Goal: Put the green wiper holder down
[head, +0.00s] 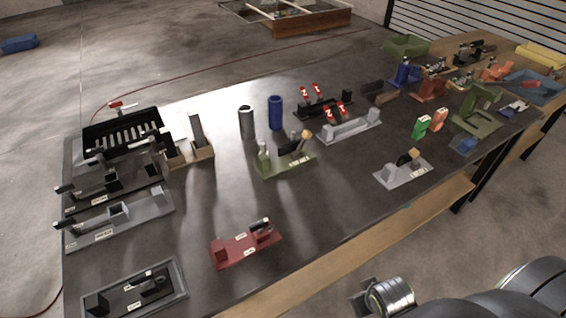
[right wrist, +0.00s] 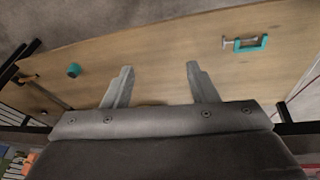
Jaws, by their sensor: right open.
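A green holder (head: 285,163), which appears to be the wiper holder, rests on the dark table top (head: 335,190) near the middle in the head view. It has a flat labelled base, a green upright at its left end and a dark part with a tan block at its right. No gripper touches it. My right gripper (right wrist: 159,82) is open and empty in the right wrist view, with a bare wooden surface (right wrist: 150,55) behind its fingers. My left gripper is not seen in either view.
A red holder (head: 245,246) and a grey holder (head: 403,171) stand near the front edge. A blue cylinder (head: 275,112) and a dark cylinder (head: 246,122) stand behind the green holder. A teal clamp (right wrist: 246,43) lies on the wood. The front middle of the table is clear.

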